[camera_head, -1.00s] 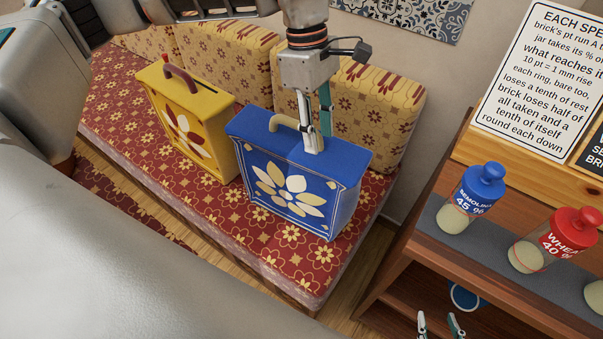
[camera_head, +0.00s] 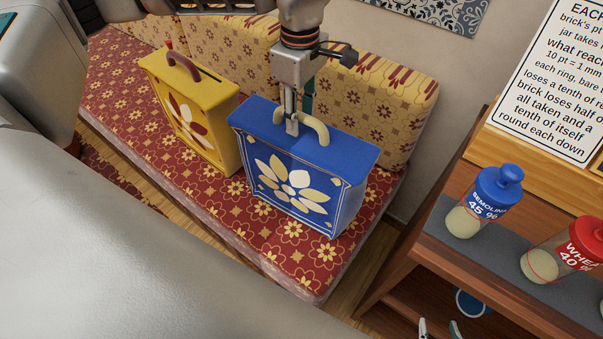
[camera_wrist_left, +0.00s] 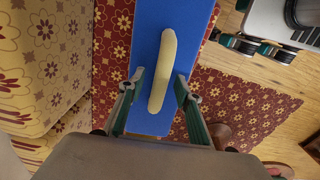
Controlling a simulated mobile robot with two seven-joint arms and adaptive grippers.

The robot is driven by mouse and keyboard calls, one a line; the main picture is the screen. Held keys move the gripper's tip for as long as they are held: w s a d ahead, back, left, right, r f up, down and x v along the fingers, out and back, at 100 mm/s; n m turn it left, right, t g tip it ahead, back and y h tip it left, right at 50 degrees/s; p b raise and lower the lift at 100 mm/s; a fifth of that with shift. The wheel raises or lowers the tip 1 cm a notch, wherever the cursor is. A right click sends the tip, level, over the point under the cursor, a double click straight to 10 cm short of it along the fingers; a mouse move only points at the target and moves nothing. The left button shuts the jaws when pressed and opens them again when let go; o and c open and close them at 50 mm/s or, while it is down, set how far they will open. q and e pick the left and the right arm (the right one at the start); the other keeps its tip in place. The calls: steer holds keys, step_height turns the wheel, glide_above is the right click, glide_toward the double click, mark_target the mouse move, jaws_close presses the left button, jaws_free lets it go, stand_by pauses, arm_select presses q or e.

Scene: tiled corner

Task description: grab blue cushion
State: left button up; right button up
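A blue box-like case (camera_head: 300,180) with a cream flower on its front stands upright on the red patterned seat; I see no blue cushion as such. Its cream arched handle (camera_head: 318,128) is on top and also shows in the left wrist view (camera_wrist_left: 162,70). My left gripper (camera_head: 297,128) points down at the handle. In the left wrist view its fingers (camera_wrist_left: 158,80) are apart, one on each side of the handle, with gaps visible. My right gripper (camera_head: 440,329) shows only its tips, apart and empty, at the bottom edge of the head view.
A yellow case (camera_head: 190,115) with a brown handle stands left of the blue one on the red seat (camera_head: 225,215). Patterned back cushions (camera_head: 375,110) are behind. A wooden shelf (camera_head: 440,265) with a blue-lidded jar (camera_head: 480,205) and a red-lidded jar (camera_head: 560,250) is at right.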

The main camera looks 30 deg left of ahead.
arm_select(q)
steer(key=shift+f, duration=0.3)
steer(key=shift+r, duration=0.15)
jaws_close()
